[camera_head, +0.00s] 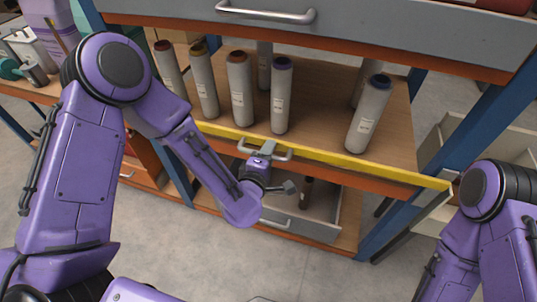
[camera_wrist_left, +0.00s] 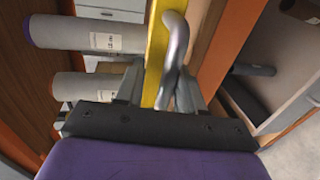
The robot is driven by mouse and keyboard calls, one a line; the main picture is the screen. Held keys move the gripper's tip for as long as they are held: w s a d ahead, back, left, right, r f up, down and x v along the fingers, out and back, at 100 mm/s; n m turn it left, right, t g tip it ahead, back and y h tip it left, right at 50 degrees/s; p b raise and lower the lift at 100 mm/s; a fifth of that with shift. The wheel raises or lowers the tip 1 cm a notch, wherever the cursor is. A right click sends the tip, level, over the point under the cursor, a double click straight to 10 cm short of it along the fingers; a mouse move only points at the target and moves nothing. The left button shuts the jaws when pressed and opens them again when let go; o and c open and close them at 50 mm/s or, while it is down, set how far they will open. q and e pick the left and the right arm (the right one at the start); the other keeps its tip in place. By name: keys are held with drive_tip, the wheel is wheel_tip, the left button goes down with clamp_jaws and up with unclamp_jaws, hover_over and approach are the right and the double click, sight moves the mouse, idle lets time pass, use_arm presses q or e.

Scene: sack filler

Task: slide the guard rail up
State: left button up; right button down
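The guard rail (camera_head: 335,157) is a long yellow bar across the front of the middle shelf, low at its edge. It has a metal handle (camera_head: 281,155) near its middle. My left gripper (camera_head: 264,150) is at this handle. In the left wrist view the handle (camera_wrist_left: 174,50) and the yellow rail (camera_wrist_left: 157,40) pass between the fingers of my left gripper (camera_wrist_left: 160,88). The fingers stand apart, with yellow showing between one finger and the handle, so it looks open around it. My right arm shows at the lower right; its gripper is out of view.
Several grey cylinders with coloured caps, such as the orange-capped one (camera_head: 240,90), stand behind the rail. A grey drawer front (camera_head: 340,30) with a handle is above. An open drawer (camera_head: 325,215) is below. Blue posts (camera_head: 470,130) frame the rack.

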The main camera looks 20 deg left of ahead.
use_arm(q)
drive_tip(key=shift+f, duration=0.1)
drive_tip(key=shift+s, duration=0.2)
drive_tip(key=s+r+p, duration=0.2)
drive_tip(key=s+p, duration=0.1)
drive_tip(key=s, duration=0.7)
drive_tip(key=shift+a, duration=0.15)
drive_tip(key=shift+r, duration=0.1)
